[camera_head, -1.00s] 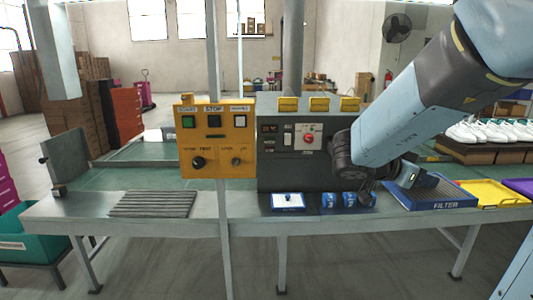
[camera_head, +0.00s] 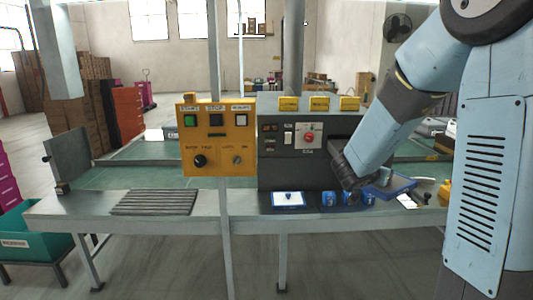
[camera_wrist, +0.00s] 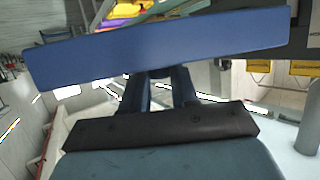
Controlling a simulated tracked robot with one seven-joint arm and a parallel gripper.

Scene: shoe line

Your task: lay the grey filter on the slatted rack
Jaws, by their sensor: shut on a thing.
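The slatted rack (camera_head: 154,202) lies flat and empty on the left part of the bench. My gripper (camera_head: 372,192) is at the right of the bench, beside the dark control box. It is shut on a flat blue tray-like thing (camera_head: 398,188), held tilted above the bench. In the wrist view this blue thing (camera_wrist: 160,48) spans most of the width as a long slab, just past my fingers (camera_wrist: 158,88). I cannot make out a separate grey filter. The inside of the blue thing is mostly hidden.
A yellow button panel (camera_head: 215,140) on a post and a dark control box (camera_head: 300,152) stand between my gripper and the rack. A white-topped blue item (camera_head: 288,199) and small blue items (camera_head: 329,199) lie in front. A teal bin (camera_head: 40,235) stands at left.

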